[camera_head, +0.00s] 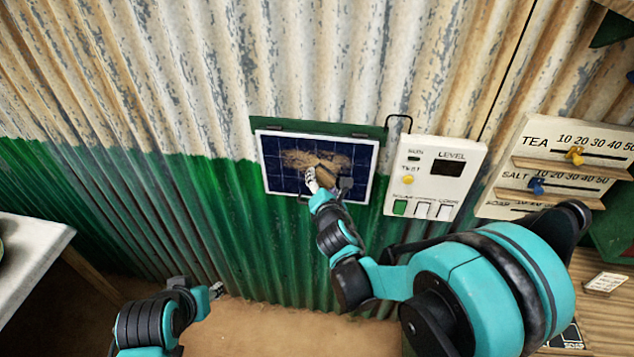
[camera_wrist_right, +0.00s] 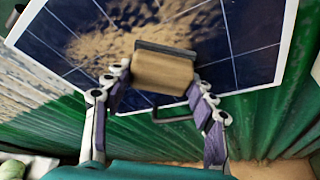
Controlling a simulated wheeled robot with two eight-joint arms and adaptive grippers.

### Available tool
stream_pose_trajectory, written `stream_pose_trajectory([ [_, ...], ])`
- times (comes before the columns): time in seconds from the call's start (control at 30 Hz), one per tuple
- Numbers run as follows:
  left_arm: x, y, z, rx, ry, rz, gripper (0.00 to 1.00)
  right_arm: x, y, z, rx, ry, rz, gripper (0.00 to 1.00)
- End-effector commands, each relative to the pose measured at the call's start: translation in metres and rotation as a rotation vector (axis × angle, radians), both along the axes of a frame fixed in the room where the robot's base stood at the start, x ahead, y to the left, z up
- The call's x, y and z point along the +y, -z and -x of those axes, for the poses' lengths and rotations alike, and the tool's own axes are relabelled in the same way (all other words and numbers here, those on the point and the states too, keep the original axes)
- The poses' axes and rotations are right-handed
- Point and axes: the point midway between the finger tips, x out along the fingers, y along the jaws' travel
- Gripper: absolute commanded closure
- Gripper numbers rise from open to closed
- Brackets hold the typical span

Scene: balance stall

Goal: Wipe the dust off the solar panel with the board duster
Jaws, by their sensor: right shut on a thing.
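The solar panel (camera_head: 275,180) is a dark blue gridded sheet with a white frame, mounted on the corrugated wall. Tan dust (camera_head: 300,158) covers its upper middle; the lower part looks mostly clear blue. My right gripper (camera_head: 328,180) is in front of the panel, shut on the board duster (camera_wrist_right: 163,73), a wooden block with a dark pad. In the right wrist view the pad side faces the panel at the dust's edge; I cannot tell whether it touches. My left gripper (camera_head: 215,291) is low at the left, away from the panel, its fingers too unclear to judge.
A white level box (camera_head: 437,170) with a display, yellow button and switches is right of the panel. Shelves labelled TEA (camera_head: 570,168) and SALT are farther right. A pale table (camera_head: 30,250) is at the left edge. A handle (camera_wrist_right: 172,119) sticks out below the panel.

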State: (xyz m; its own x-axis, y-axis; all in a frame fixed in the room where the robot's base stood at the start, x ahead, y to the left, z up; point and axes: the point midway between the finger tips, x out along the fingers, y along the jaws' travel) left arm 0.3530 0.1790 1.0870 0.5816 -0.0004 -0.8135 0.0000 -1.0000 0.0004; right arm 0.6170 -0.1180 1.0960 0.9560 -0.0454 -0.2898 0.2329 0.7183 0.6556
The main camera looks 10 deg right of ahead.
Motion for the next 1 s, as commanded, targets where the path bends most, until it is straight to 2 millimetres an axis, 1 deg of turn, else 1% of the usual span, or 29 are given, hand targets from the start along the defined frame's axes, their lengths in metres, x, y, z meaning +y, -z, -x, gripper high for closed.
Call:
stream_pose_trajectory([
  [0.1, 0.000, 0.001, 0.000, 0.000, 0.000, 0.000, 0.60, -0.013, 0.000, 0.003, 0.000, 0.005, -0.001, 0.67],
  [0.3, 0.000, 0.003, 0.000, 0.000, 0.000, 0.000, 0.60, -0.029, 0.000, 0.007, -0.001, 0.004, 0.000, 0.67],
  [0.57, 0.000, 0.003, 0.000, 0.000, 0.000, 0.000, 0.60, -0.038, 0.000, 0.009, 0.000, 0.004, 0.000, 0.67],
  [0.8, 0.000, 0.005, 0.000, 0.000, 0.000, 0.000, 0.60, -0.059, 0.000, 0.017, -0.001, 0.006, -0.001, 0.67],
  [1.0, 0.000, 0.005, 0.000, 0.000, 0.000, 0.000, 0.60, -0.069, 0.000, 0.021, -0.001, 0.004, 0.000, 0.67],
])
